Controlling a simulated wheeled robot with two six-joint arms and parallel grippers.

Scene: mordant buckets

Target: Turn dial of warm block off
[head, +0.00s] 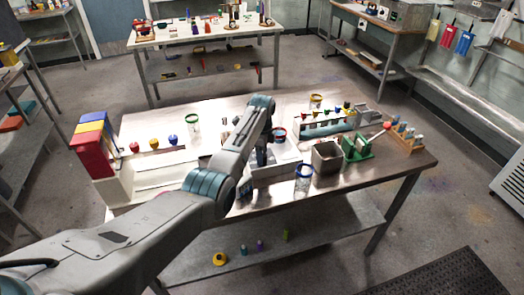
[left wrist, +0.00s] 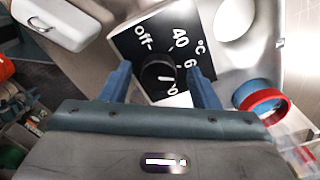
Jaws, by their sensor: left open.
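The warm block (left wrist: 240,48) is a white unit with a black dial plate (left wrist: 130,42) marked off, 40 and higher °C figures. Its round black dial (left wrist: 158,76) has a white mark and sits between the fingers of my left gripper (left wrist: 162,88). The fingers are open, one on each side of the dial; I cannot tell whether they touch it. The mark looks turned away from off, but its exact setting is unclear. In the head view my left gripper (head: 262,156) is low at the white block (head: 285,168), partly hidden by my arm. My right gripper is not in view.
A jar with red and blue rims (left wrist: 262,100) stands close to the right of my left gripper. Coloured blocks (head: 92,145) stand at the left.

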